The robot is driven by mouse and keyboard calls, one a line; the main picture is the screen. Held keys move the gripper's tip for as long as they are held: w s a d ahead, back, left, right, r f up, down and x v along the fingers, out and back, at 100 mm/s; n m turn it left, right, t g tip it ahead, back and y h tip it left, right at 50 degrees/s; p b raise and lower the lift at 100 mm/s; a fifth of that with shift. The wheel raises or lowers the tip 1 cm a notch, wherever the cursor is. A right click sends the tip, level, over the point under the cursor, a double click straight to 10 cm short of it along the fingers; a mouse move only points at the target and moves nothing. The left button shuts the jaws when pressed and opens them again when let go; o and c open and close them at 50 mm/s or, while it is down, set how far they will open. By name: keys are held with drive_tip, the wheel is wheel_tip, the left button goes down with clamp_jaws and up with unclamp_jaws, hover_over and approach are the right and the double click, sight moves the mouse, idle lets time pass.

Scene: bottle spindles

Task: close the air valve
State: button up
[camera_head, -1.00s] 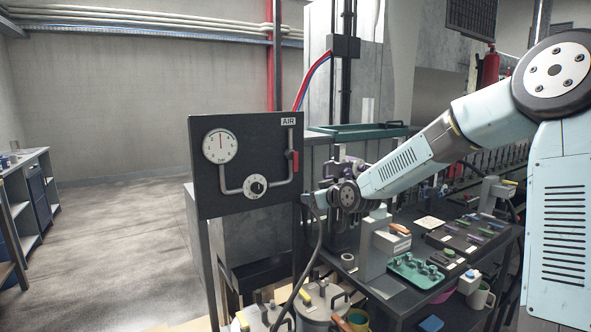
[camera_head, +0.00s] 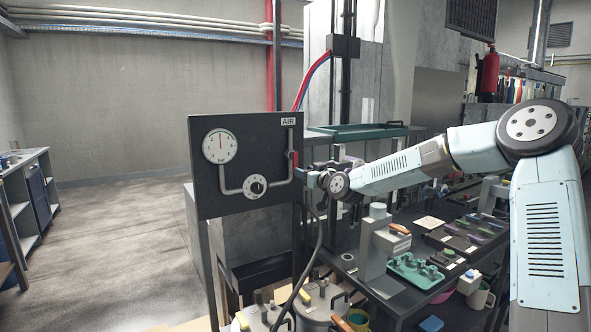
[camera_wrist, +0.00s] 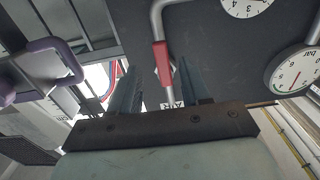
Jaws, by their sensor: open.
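The air valve's red lever (camera_head: 294,160) is on the vertical pipe at the right of the dark panel (camera_head: 240,205), below the AIR label (camera_head: 288,121). The lever lies along the pipe. My gripper (camera_head: 305,175) is at the panel's right edge, just right of and slightly below the lever. In the wrist view the red lever (camera_wrist: 162,62) shows between the two fingers of my gripper (camera_wrist: 155,80), which are apart. The gripper holds nothing. I cannot tell whether a finger touches the lever.
A black hose (camera_head: 318,255) hangs below my gripper. The workbench to the right holds a green tray (camera_head: 415,270) and several parts. The floor at left is clear.

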sight(294, 162)
drive_tip(key=x, duration=0.7)
drive_tip(key=shift+w, duration=0.1)
drive_tip(key=shift+c, duration=0.4)
clamp_jaws()
